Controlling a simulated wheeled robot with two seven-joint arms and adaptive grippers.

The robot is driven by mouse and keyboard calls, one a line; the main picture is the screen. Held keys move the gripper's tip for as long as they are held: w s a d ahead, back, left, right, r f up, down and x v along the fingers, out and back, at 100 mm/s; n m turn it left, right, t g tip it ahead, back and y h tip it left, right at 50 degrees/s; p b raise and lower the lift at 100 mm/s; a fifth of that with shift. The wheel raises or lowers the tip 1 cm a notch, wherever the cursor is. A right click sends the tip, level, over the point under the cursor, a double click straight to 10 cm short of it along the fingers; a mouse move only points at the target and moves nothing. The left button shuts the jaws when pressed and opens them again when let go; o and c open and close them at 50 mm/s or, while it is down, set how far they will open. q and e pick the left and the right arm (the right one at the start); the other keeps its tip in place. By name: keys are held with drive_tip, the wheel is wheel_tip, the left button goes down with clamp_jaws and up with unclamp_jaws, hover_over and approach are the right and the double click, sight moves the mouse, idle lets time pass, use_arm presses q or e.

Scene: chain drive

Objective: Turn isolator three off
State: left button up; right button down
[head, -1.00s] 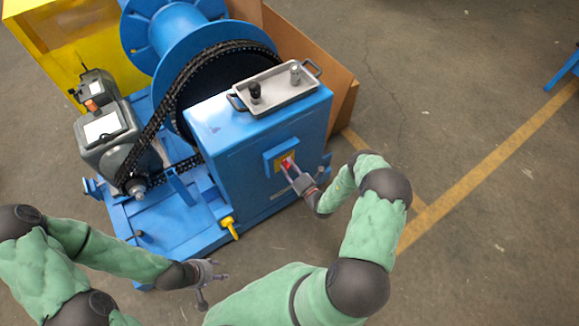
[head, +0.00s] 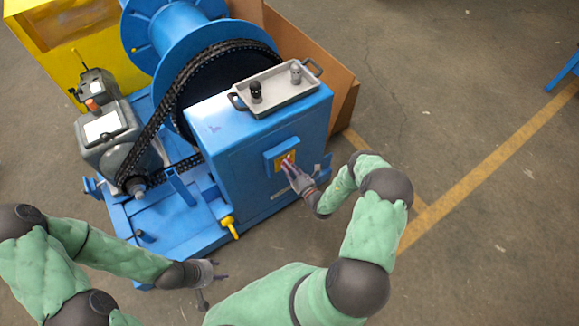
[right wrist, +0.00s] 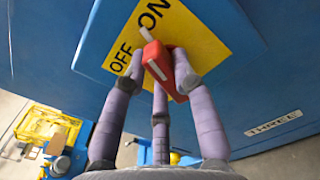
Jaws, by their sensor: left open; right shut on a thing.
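Isolator three is a blue box with a yellow plate (right wrist: 205,35) marked OFF and ON, and a THREE label (right wrist: 273,123) on the blue face below. Its red handle (right wrist: 157,62) has a pale tip that lies between the words OFF and ON. My right gripper (right wrist: 158,72) is shut on the red handle, with fingers on both sides of it. In the head view the yellow plate (head: 279,165) is partly hidden by my right gripper (head: 291,167). My left gripper (head: 213,284) is open and empty, low in front of the blue machine.
The blue cabinet (head: 230,150) carries a grey tray (head: 275,95) with two small knobbed items. A black chain (head: 160,120) runs from the motor (head: 105,135) to the large drum. A yellow handle (head: 230,228) sticks out low on the frame.

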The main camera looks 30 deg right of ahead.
drive_tip(key=n, duration=0.6)
drive_tip(key=shift+a+f, duration=0.1)
drive_tip(key=shift+a, duration=0.1)
drive_tip(key=n, duration=0.6)
drive_tip(key=shift+a+f+n, duration=0.15)
drive_tip(key=shift+f+n, duration=0.1)
drive_tip(key=shift+n, duration=0.15)
drive_tip(key=c, duration=1)
unclamp_jaws()
drive_tip(key=s, duration=0.8)
drive_tip(key=s+d, duration=0.1)
drive_tip(key=s, duration=0.3)
